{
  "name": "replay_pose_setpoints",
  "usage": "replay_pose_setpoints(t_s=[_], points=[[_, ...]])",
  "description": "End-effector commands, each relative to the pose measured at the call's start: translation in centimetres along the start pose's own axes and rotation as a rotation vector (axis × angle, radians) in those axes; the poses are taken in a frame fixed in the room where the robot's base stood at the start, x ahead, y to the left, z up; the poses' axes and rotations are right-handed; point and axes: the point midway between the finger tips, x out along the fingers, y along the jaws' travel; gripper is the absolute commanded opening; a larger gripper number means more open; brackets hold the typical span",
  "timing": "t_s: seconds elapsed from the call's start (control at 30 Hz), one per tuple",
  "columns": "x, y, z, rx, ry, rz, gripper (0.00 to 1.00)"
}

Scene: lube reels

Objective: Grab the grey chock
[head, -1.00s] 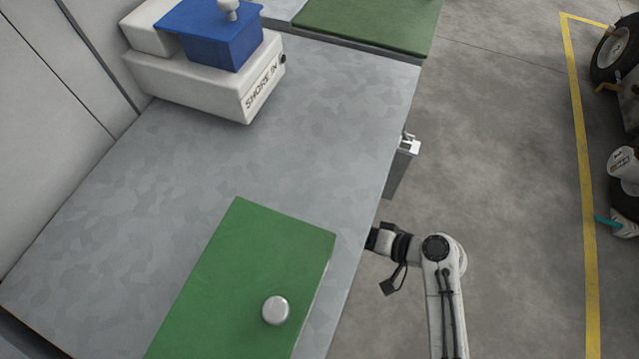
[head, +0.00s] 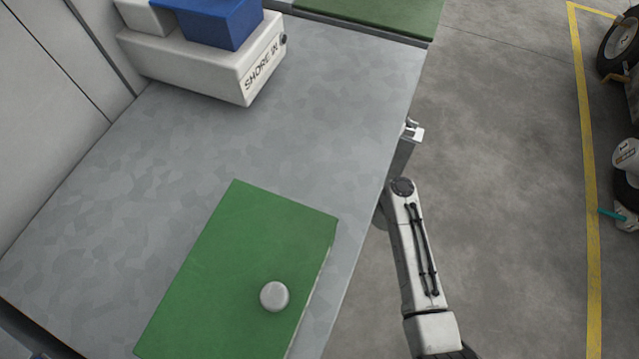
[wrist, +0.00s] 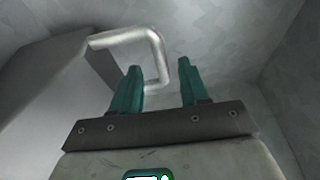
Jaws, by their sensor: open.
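A grey block (wrist: 50,85) with a bent silver bar handle (wrist: 125,37) fills the left of the wrist view; it seems to be the grey chock. In the head view a narrow grey piece (head: 402,155) with a silver top sits at the counter's right edge, apparently the same thing. My gripper (wrist: 160,66) has two teal fingers, open. The handle's down-turned leg shows between the fingertips, nearer the left one; I cannot tell whether it touches. In the head view my gripper is hidden beyond the counter edge.
The grey counter (head: 270,130) holds a green mat (head: 220,260) with a round grey knob (head: 274,296). A white box (head: 200,65) marked SHORE IN, with a blue block (head: 220,20) on it, stands at the back. Open floor (head: 500,180) lies right of the counter.

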Motion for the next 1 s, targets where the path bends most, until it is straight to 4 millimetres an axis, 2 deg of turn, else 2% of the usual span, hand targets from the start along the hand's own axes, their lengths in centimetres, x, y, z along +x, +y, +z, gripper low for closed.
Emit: replay_pose_setpoints(t_s=[0.2,0.3,0.6,1.0], points=[[3.3,-0.3,-0.3,-0.001,-0.004,-0.002,0.45],[4.2,-0.3,-0.3,0.000,-0.002,-0.001,0.45],[4.6,-0.3,-0.2,0.000,-0.002,-0.001,0.45],[4.6,-0.3,-0.3,0.000,-0.001,0.000,0.06]])
